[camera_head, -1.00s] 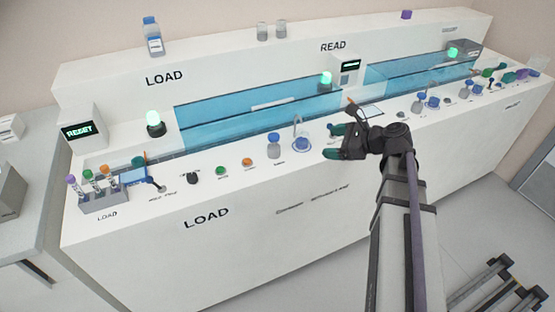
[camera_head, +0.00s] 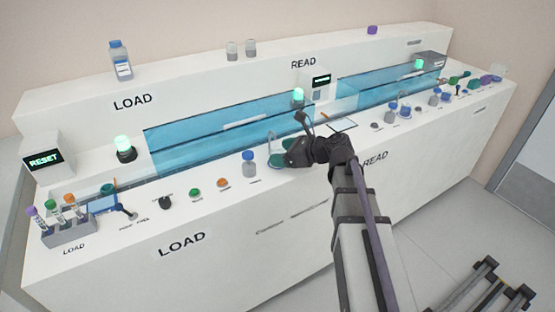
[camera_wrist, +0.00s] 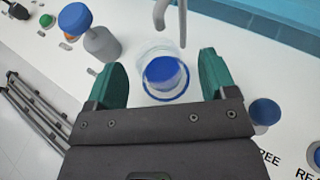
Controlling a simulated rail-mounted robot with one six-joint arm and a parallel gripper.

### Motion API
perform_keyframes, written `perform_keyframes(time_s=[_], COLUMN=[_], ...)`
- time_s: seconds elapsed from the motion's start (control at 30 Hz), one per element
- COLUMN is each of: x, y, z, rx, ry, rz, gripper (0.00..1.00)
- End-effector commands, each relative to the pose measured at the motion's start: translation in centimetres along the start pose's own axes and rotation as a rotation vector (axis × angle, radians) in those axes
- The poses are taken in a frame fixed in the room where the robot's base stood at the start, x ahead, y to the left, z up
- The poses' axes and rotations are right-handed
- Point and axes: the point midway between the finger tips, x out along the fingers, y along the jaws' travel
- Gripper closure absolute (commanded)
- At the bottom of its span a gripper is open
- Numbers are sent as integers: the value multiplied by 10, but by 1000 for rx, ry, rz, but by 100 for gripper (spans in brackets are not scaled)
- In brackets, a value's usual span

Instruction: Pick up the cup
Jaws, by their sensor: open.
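A clear cup with a blue rim and a blue patch inside (camera_wrist: 165,73) stands on the white counter below a grey spout (camera_wrist: 170,20) in the wrist view. My gripper (camera_wrist: 162,84) is open, with one teal finger on each side of the cup. Small gaps seem to separate the fingers from the cup; I cannot tell whether either touches it. In the head view my gripper (camera_head: 280,153) is over the cup's place at the front counter and hides most of the cup.
A blue-capped grey bottle (camera_wrist: 97,38) stands left of the cup, close to the left finger. A blue round item (camera_wrist: 264,113) is at the right. The blue water channel (camera_head: 220,130) runs behind. A rack of tubes (camera_head: 65,225) stands at the far left.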

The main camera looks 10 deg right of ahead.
Motion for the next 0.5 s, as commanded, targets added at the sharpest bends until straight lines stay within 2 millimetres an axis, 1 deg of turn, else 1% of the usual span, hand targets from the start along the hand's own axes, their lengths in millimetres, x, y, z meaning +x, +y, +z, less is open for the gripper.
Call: perform_keyframes(time_s=[0.03,0.1,0.3,0.37,0.5], x=[12,21,22,21,21], y=[-1,-1,0,0,0], z=[-4,-3,0,0,0], rx=[-2,-2,-1,-1,-1], ry=[0,1,1,1,1], rz=[2,2,-1,-1,0], gripper=[22,22,22,27,40])
